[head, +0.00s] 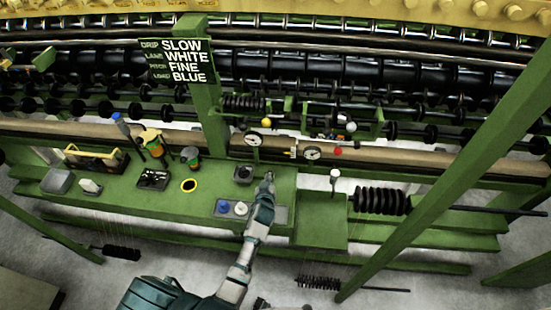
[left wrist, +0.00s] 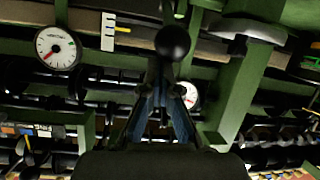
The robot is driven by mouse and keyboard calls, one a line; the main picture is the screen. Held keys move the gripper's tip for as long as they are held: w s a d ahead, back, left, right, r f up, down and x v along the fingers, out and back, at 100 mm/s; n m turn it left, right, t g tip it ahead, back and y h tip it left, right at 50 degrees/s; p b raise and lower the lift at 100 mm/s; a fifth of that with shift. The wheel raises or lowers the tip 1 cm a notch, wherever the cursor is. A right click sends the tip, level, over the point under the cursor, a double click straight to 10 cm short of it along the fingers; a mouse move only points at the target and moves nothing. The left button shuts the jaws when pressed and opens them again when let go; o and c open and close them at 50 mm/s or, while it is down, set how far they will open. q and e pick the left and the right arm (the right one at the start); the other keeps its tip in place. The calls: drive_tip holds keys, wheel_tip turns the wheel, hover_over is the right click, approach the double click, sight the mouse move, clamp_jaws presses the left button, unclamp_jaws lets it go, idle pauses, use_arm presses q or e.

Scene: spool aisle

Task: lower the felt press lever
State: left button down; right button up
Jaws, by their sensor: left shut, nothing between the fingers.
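My left gripper (head: 268,179) reaches up over the green bench from the bottom in the head view, just above the small tray. In the left wrist view its fingers (left wrist: 166,82) are shut with nothing between them. A round black knob (left wrist: 172,42) shows just past the fingertips in the left wrist view; I cannot tell whether they touch it. Its shaft is hidden behind the fingers, and I cannot tell whether it is the felt press lever. The head view also shows a yellow ball (head: 266,122) and a red ball (head: 338,150) on the machine. My right gripper is not in view.
Two dial gauges, left (head: 253,139) and right (head: 312,154), sit along the machine front. A tray (head: 279,218) with blue and white pieces lies by my forearm. A green post (head: 450,170) slants across the right side.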

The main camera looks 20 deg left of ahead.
use_arm(q)
drive_tip(key=shift+s+a+f, duration=0.35)
drive_tip(key=shift+a+f, duration=0.5)
drive_tip(key=shift+d, duration=0.4)
drive_tip(key=r+v, duration=0.1)
drive_tip(key=v, duration=1.1)
drive_tip(key=shift+d, duration=0.2)
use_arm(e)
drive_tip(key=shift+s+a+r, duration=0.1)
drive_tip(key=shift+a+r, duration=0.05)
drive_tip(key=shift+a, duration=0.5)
use_arm(q)
drive_tip(key=shift+w+d+r, duration=0.1)
drive_tip(key=shift+d, duration=0.05)
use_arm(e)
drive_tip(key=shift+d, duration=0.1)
